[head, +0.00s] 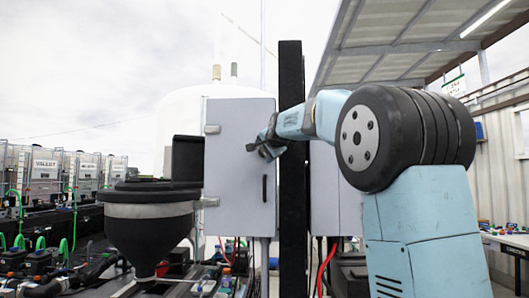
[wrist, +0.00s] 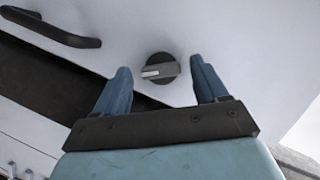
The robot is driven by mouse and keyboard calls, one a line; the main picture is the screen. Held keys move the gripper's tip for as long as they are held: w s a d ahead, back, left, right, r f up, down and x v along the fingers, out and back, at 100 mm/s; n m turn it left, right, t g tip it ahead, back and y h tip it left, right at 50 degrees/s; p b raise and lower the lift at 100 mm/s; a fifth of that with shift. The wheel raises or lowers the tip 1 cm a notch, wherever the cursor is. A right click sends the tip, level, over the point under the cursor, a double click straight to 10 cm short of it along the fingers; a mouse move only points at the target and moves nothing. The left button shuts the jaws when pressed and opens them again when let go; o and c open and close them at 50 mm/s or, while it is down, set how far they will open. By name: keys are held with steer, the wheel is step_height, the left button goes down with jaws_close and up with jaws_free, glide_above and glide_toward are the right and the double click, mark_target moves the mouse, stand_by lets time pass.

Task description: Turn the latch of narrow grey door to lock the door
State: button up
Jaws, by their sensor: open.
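The narrow grey door (head: 235,150) is a flat, pale panel that looks closed in the head view. Its latch (wrist: 168,69) is a round dark knob with a raised grip bar and a white mark at the left end of the bar. The bar lies nearly level in the wrist view. My gripper (head: 266,146) is at the upper right part of the door, above its handle. Its two blue fingers (wrist: 160,84) are open, one on each side of the latch, with visible gaps to it. In the head view my gripper hides the latch.
A black bar handle (head: 264,188) is fixed on the door; it also shows in the wrist view (wrist: 50,27). A dark upright post (head: 292,210) stands just right of the door. A black hopper (head: 150,225) stands to the left.

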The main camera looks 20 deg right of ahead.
steer(key=shift+w, duration=0.1)
steer(key=c, duration=1.1)
